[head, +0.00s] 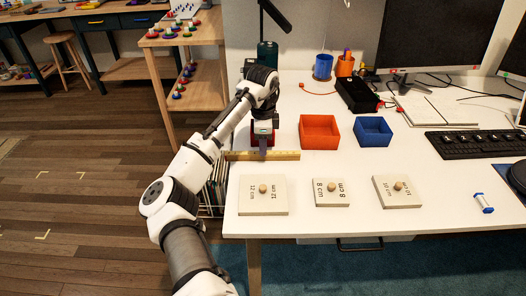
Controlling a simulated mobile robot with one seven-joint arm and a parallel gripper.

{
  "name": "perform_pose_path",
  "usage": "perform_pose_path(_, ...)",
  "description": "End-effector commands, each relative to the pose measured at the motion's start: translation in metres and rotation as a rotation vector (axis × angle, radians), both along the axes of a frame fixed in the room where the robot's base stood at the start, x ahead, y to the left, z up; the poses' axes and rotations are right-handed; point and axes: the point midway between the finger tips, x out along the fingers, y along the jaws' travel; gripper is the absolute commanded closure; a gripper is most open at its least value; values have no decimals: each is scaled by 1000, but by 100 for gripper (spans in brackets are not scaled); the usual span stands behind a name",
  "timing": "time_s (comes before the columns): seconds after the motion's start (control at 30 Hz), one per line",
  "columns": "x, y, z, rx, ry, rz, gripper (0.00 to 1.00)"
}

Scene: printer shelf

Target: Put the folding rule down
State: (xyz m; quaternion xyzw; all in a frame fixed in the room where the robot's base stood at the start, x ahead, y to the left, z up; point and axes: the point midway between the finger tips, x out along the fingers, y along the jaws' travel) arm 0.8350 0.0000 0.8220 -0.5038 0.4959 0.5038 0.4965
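The folding rule (285,156) is a long yellow strip. It lies level across the left part of the white table, and its left end reaches past the table's left edge. My gripper (263,152) points down at the middle of the rule, and its fingers cover part of it. The fingers look like one narrow grey shape from here, so I cannot tell whether they are shut on the rule. I also cannot tell whether the rule touches the table top.
Weight-like plates marked 12 cm (263,208), 8 cm (331,200) and 10 cm (398,203) lie in front. Red (319,145) and blue (373,144) boxes stand to the right. A keyboard (475,143) is farther right. A file rack (214,190) is beside the table's left edge.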

Motion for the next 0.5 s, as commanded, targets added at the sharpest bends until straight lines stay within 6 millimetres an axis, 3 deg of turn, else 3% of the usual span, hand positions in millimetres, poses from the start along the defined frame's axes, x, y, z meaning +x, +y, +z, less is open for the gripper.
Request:
perform_pose_path(0.3, 0, 0, 67, 2, -1, -1, 63)
perform_pose_path(0.5, 0, 0, 83, 1, 0, 0, 63)
